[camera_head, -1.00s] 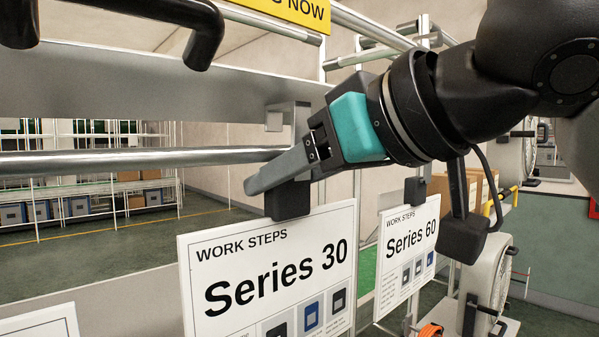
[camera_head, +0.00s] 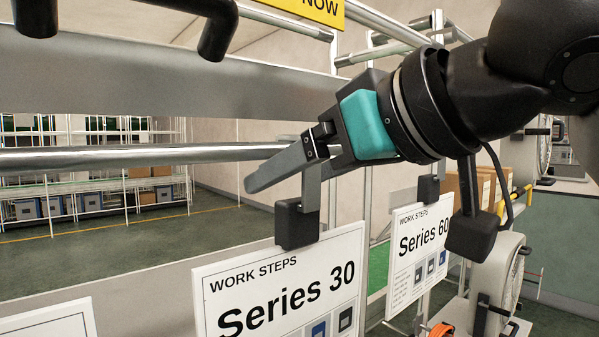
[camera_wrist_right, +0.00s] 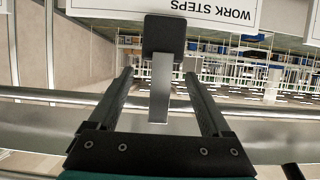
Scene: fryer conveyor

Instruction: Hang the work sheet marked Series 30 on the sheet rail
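The Series 30 sheet (camera_head: 280,285) is a white board with a black block (camera_head: 298,225) and a metal hook strip (camera_head: 312,187) above it. It hangs upright near the end of the sheet rail (camera_head: 130,156). My right gripper (camera_head: 262,178) is at the hook, its fingers hiding the hook's top in the head view. In the right wrist view my right gripper (camera_wrist_right: 159,76) has its fingers apart, with the strip (camera_wrist_right: 160,90) between them and gaps on both sides. The strip crosses the rail (camera_wrist_right: 60,103) there. I cannot see whether the hook's top rests on it. My left gripper is out of view.
The Series 60 sheet (camera_head: 418,255) hangs to the right, with its own black block (camera_head: 428,188). Another white sheet (camera_head: 50,322) shows at the lower left. A wide metal beam (camera_head: 120,85) and black bent tubes (camera_head: 217,35) lie above the rail. Shelves stand far behind.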

